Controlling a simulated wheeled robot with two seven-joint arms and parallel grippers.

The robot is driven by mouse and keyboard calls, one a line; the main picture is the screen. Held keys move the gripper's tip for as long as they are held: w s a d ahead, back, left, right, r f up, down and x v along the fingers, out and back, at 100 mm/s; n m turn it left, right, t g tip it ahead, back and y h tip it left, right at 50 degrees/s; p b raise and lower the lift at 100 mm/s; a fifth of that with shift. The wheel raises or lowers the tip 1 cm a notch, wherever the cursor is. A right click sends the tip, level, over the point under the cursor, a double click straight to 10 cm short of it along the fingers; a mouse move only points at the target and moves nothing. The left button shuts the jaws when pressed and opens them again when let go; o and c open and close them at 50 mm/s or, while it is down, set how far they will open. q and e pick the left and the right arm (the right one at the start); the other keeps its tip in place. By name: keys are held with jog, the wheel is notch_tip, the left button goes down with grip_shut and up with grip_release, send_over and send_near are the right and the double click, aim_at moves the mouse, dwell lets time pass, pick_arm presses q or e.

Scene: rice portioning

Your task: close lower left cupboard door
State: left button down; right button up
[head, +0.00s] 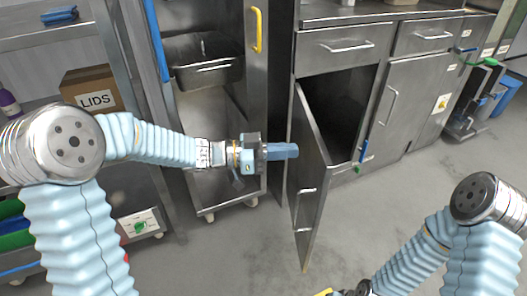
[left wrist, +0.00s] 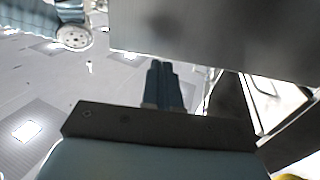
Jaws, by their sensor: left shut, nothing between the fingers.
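The lower left cupboard door (head: 311,195) is a grey metal panel with a bar handle. It stands swung open, out toward me, and the dark inside of the cupboard (head: 338,108) shows behind it. My left gripper (head: 292,150) is shut and empty, its blue fingers pointing right at the door's outer face. The fingertips are very close to the door; I cannot tell whether they touch. In the left wrist view the shut fingers (left wrist: 162,85) reach to the edge of a grey metal panel (left wrist: 220,35), which seems to be the door. The right gripper's fingers are outside the frame.
A wheeled metal rack (head: 217,192) with a dark pan (head: 203,68) stands left of the cupboard. A LIDS box (head: 92,92) sits on a shelf further left. Closed drawers (head: 335,47) lie above the opening. Floor (head: 375,225) right of the door is clear.

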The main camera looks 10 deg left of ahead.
aim_at(317, 150)
pick_arm(q)
jog(key=shift+x, duration=2.25)
jog(key=shift+d, duration=0.15)
